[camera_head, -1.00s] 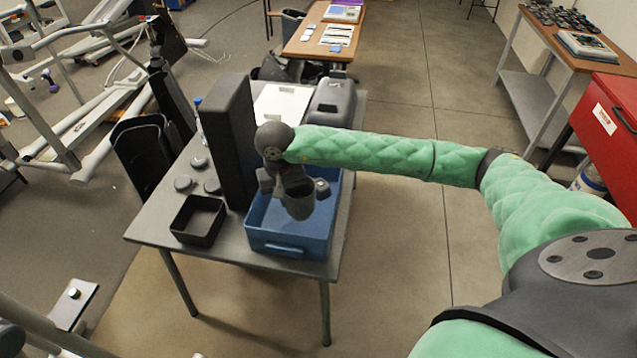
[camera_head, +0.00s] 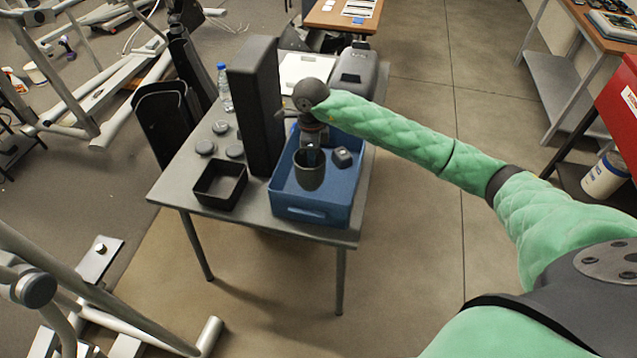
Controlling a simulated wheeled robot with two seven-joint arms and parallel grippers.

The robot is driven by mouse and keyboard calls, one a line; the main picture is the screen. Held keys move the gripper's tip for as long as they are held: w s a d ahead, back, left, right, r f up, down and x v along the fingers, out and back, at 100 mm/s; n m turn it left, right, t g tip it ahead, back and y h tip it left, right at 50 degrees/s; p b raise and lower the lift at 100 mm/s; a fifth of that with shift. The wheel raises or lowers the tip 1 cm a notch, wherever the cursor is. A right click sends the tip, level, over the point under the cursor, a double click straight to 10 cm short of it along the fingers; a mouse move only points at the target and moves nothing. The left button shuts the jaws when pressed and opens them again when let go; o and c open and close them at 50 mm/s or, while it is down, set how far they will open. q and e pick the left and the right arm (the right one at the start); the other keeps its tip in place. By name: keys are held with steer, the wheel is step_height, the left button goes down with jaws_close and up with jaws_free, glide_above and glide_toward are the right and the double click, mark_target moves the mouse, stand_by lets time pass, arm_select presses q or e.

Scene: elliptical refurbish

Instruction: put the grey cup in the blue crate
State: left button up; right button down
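The grey cup (camera_head: 310,177) stands about upright inside the blue crate (camera_head: 309,214), near its left-middle part. Whether its base touches the crate floor is hard to see. My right gripper (camera_head: 312,154) points down at the cup, with a narrow finger overlapping the cup's opening at the far rim. The other finger is hidden, so its grip on the cup is unclear. My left gripper is out of view.
A small dark object (camera_head: 342,157) is in the crate, right of the cup. A tall black box (camera_head: 255,105) and a black open tray (camera_head: 220,184) stand left of the crate. Several dark round lids, a bottle (camera_head: 224,88) and a grey case (camera_head: 354,74) share the table (camera_head: 178,184).

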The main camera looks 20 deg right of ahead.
steer(key=m, duration=0.2)
steer(key=m+p, duration=0.4)
glide_above(309, 194)
steer(key=shift+f, duration=5.6)
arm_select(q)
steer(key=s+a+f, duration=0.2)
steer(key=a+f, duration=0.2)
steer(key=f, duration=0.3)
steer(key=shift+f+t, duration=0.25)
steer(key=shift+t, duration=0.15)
arm_select(e)
steer(key=shift+s+d, duration=0.1)
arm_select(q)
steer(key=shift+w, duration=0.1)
arm_select(e)
steer(key=shift+f+b, duration=0.15)
steer(key=shift+b, duration=0.15)
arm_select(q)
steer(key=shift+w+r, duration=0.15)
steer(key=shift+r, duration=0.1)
arm_select(e)
steer(key=c, duration=1.7)
jaws_free()
